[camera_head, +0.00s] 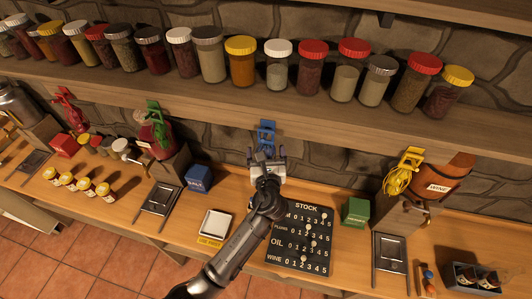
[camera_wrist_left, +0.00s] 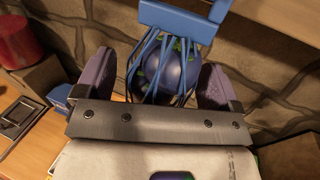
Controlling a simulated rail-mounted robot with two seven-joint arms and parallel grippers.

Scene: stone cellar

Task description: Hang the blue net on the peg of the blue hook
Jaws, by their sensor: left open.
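The blue hook (camera_head: 266,129) is on the stone wall below the shelf, near the middle of the head view. In the left wrist view, its blue bar (camera_wrist_left: 175,18) shows at the top. The blue net (camera_wrist_left: 162,72), with a dark blue and green ball inside, hangs down from this bar. Whether its loop sits fully on the peg cannot be made out. My left gripper (camera_head: 267,156) is just below the hook. Its fingers are open, one on each side of the net, with gaps visible beside it. My right gripper is in neither view.
Spice jars (camera_head: 240,60) line the shelf above. A yellow net (camera_head: 398,182) hangs at a yellow hook (camera_head: 412,156) on the right; green (camera_head: 153,110) and red (camera_head: 65,96) hooks are left. The stock board (camera_head: 300,240), salt box (camera_head: 199,178) and green box (camera_head: 355,211) occupy the counter.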

